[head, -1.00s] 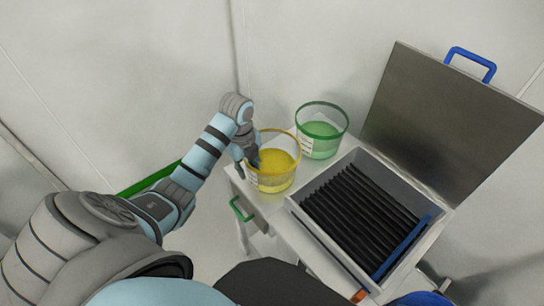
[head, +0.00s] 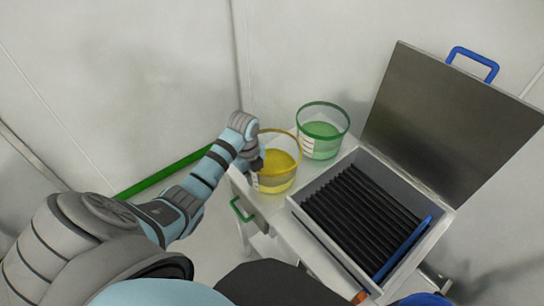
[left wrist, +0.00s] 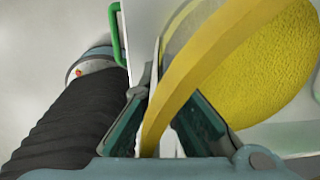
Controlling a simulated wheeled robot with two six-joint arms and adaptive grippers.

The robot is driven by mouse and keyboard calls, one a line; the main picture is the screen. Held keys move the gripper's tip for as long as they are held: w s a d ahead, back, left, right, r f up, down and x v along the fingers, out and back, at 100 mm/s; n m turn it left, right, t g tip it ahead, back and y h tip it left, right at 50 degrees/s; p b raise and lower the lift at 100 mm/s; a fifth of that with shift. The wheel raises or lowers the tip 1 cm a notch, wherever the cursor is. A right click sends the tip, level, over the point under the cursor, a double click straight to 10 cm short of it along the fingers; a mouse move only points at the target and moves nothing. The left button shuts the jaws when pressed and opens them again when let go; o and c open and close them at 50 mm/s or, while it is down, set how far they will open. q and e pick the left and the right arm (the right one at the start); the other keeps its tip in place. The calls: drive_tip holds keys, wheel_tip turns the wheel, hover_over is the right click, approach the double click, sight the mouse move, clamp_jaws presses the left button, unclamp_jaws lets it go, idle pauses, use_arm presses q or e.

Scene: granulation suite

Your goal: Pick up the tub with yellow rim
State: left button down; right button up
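The tub with the yellow rim (head: 278,181) stands upright at the left end of the white cart and holds yellow material. In the left wrist view its rim (left wrist: 210,58) runs large and curved across the picture. My left gripper (head: 256,166) is at the tub's left side. In the left wrist view, the left gripper's fingers (left wrist: 167,112) are apart, one outside the tub and one on its inner side, with the rim and wall between them. I see no clear grip on the wall; the rim partly hides the fingertips. My right gripper is not in view.
A green-rimmed tub (head: 322,143) with green material stands close behind, to the right. A metal box (head: 293,206) with black slats and a raised lid (head: 445,120) fills the cart's right side. A green handle (head: 238,209) sits on the cart's left end.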

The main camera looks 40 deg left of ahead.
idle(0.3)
use_arm(q)
wheel_tip(320, 180, up, 10)
drive_tip(key=shift+r+p, duration=0.1)
drive_tip(key=shift+p, duration=1.1)
drive_tip(key=shift+w, duration=0.1)
